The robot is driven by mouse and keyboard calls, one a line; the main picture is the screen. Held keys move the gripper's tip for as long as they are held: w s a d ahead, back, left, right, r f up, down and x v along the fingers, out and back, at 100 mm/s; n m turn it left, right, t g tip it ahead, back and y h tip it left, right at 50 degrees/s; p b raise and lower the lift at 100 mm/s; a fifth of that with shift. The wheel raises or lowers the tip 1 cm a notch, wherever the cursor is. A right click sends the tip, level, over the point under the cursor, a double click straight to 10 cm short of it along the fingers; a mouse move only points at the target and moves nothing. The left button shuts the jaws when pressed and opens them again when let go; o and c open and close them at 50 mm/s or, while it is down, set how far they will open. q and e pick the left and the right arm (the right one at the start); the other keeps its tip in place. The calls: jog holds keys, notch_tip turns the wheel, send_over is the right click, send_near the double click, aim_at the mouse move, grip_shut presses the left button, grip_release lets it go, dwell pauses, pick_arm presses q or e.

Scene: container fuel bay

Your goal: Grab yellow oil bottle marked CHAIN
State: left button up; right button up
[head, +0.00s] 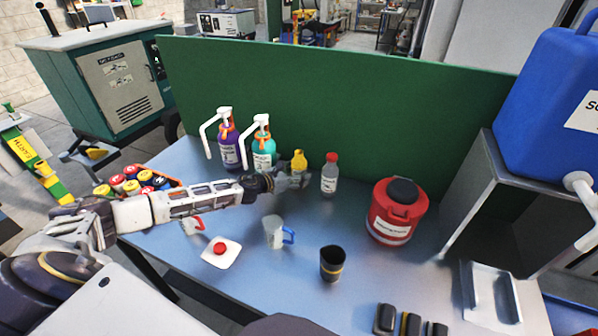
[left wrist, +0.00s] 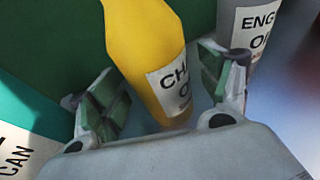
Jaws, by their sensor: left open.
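The yellow oil bottle (head: 299,160) stands upright near the back of the bench, partly hidden by my left gripper. In the left wrist view the yellow bottle (left wrist: 145,45) has a white label, cut off, reading "CHA" over "O". My left gripper (head: 296,181) is open, with the bottle between its green-padded fingers in the left wrist view (left wrist: 165,88). I cannot tell whether either finger touches it. My right gripper is not in view.
A grey bottle with a red cap (head: 330,175) stands just right of the yellow one. Purple (head: 229,150) and teal (head: 264,150) pump bottles stand left. A green panel (head: 350,100) is behind. A red canister (head: 393,215), cup (head: 332,264) and mug (head: 273,232) are nearer.

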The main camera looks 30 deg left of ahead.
pick_arm(q)
jog(key=shift+w+d+f, duration=0.15)
jog(key=shift+w+d, duration=0.05)
jog(key=shift+w, duration=0.4)
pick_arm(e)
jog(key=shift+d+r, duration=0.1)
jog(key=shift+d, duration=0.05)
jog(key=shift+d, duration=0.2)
pick_arm(q)
jog(key=shift+c, duration=0.3)
jog(key=c, duration=1.1)
jog(key=shift+c, duration=0.2)
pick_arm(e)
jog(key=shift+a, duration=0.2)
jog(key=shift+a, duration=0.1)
pick_arm(q)
jog(key=shift+r, duration=0.3)
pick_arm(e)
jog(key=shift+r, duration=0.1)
